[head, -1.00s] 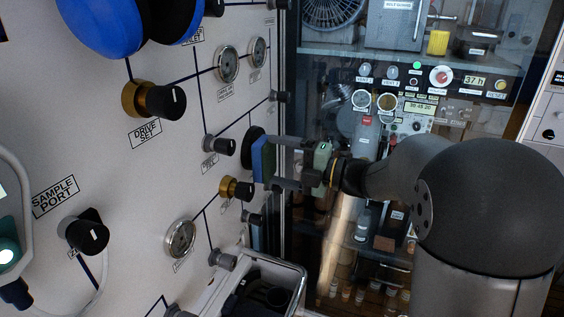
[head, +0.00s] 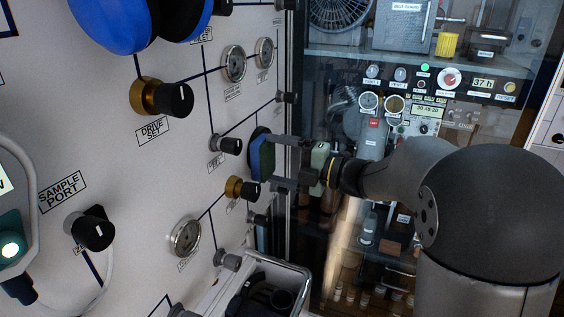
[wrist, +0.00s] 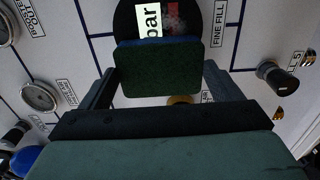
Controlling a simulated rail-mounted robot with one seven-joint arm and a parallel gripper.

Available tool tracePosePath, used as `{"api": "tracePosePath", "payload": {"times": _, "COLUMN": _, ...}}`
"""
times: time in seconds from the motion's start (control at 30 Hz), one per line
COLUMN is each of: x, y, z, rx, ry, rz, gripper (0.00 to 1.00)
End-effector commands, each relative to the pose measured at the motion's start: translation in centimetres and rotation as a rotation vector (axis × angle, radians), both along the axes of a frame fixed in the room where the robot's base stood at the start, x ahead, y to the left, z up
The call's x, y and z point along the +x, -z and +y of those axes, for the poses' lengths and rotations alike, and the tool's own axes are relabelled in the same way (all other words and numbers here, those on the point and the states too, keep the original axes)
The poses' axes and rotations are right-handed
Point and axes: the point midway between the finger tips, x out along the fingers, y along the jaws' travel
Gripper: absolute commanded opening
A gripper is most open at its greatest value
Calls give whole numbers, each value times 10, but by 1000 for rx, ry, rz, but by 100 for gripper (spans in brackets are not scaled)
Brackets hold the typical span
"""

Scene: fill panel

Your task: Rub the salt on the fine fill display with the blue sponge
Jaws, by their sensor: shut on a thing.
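The blue sponge (head: 257,158), with a dark green pad side, is held between the fingers of my gripper (head: 276,163), in front of the white panel. In the wrist view the sponge (wrist: 160,68) shows its green face, with a blue edge along the top. The fine fill display (wrist: 192,20) is a round black dial just beyond it, with a white "bar" patch and a red patch. A pale, speckled salt smudge (wrist: 174,22) lies on it. The sponge hides the dial's lower part. The sponge looks very close to the dial; I cannot tell if they touch.
Knobs and gauges crowd the panel, including a brass knob (head: 240,189) below the sponge and a round gauge (head: 187,238). An open bin (head: 299,271) stands below. A glass-fronted cabinet (head: 330,52) with equipment is behind my arm.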

Motion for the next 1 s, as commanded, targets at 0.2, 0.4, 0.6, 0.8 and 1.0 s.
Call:
{"api": "tracePosePath", "payload": {"times": 0.2, "x": 12, "y": 2, "z": -5, "rx": -1, "ry": 1, "rz": 0, "gripper": 67}}
{"api": "tracePosePath", "payload": {"times": 0.4, "x": 28, "y": 1, "z": -12, "rx": -1, "ry": 0, "rz": 0, "gripper": 67}}
{"api": "tracePosePath", "payload": {"times": 0.6, "x": 34, "y": 0, "z": -14, "rx": 0, "ry": -1, "rz": 0, "gripper": 67}}
{"api": "tracePosePath", "payload": {"times": 0.8, "x": 47, "y": 1, "z": -18, "rx": 0, "ry": 0, "rz": 0, "gripper": 67}}
{"api": "tracePosePath", "payload": {"times": 1.0, "x": 63, "y": 0, "z": -23, "rx": 0, "ry": 1, "rz": -1, "gripper": 67}}
